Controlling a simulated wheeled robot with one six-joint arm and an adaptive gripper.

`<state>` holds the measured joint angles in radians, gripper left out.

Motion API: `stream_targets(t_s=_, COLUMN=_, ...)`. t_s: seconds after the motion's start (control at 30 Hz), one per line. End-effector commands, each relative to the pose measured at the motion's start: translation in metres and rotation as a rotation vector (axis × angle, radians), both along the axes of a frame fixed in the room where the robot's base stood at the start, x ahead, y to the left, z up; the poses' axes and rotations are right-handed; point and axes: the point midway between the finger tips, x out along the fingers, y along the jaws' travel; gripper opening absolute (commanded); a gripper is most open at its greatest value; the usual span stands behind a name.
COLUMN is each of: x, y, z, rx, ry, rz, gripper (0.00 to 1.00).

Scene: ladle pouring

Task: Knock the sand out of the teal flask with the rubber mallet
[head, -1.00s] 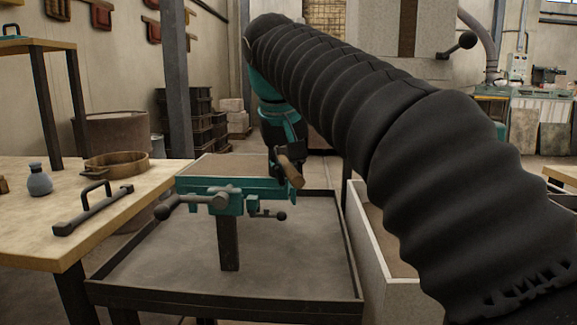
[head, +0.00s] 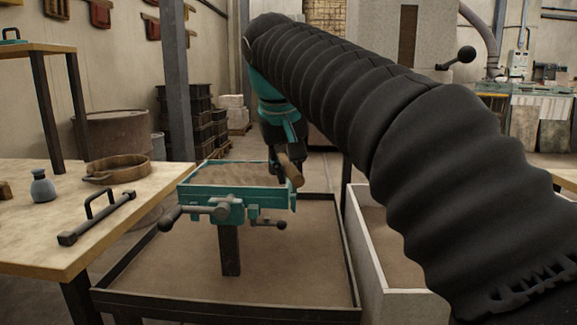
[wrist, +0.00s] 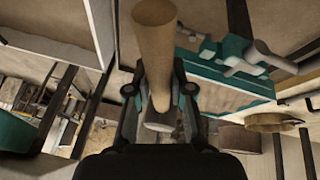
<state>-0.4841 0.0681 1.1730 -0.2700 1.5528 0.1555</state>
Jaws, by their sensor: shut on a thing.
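The teal flask (head: 247,202) is an open rectangular frame on a dark post, with clamp handles at its front. Brown, rippled sand shows inside its walls. It also shows in the wrist view (wrist: 222,82). My gripper (wrist: 158,95) is shut on the rubber mallet (wrist: 154,45), whose pale wooden part sticks out between the fingers; a grey end shows nearer the camera. In the head view the mallet (head: 291,170) hangs at the flask's right back corner. Whether it touches the flask I cannot tell.
A dark-rimmed tray (head: 225,308) under the flask has brown sand across its floor. A pale bin (head: 368,270) stands right of it. The wooden table (head: 30,235) at left holds a grey bottle (head: 42,188), a round wooden sieve (head: 120,168) and a dark handled bar (head: 98,220).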

Motion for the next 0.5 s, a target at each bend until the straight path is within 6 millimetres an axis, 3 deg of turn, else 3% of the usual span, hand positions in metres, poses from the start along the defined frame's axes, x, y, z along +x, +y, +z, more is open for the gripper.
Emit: stream_targets(t_s=0.5, x=-0.0001, y=-0.0003, z=-0.0043, rx=0.001, ry=-0.002, rz=-0.001, gripper=0.00)
